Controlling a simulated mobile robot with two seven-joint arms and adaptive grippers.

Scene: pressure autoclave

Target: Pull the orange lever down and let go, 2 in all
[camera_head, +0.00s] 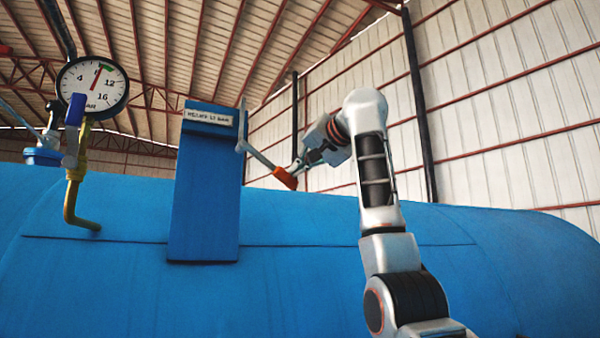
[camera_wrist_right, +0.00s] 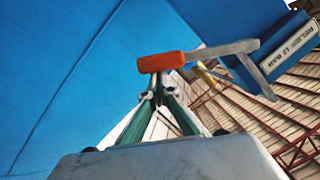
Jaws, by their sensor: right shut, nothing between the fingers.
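The lever has an orange handle (camera_head: 285,178) on the end of a grey arm, which slopes down to the right from the upper right side of the blue post. In the right wrist view the orange handle (camera_wrist_right: 166,62) lies across the picture, just beyond the fingertips. My right gripper (camera_head: 301,170) is shut, with its tips at the handle and nothing between them. In the wrist view the shut tips (camera_wrist_right: 158,82) meet the lower edge of the handle; whether they touch it I cannot tell. My left gripper is not in view.
The blue post (camera_head: 205,200) with a white label plate (camera_head: 208,117) rises from the large blue vessel (camera_head: 310,280). A pressure gauge (camera_head: 92,88) and a blue-handled valve on a yellow pipe (camera_head: 74,190) stand at left.

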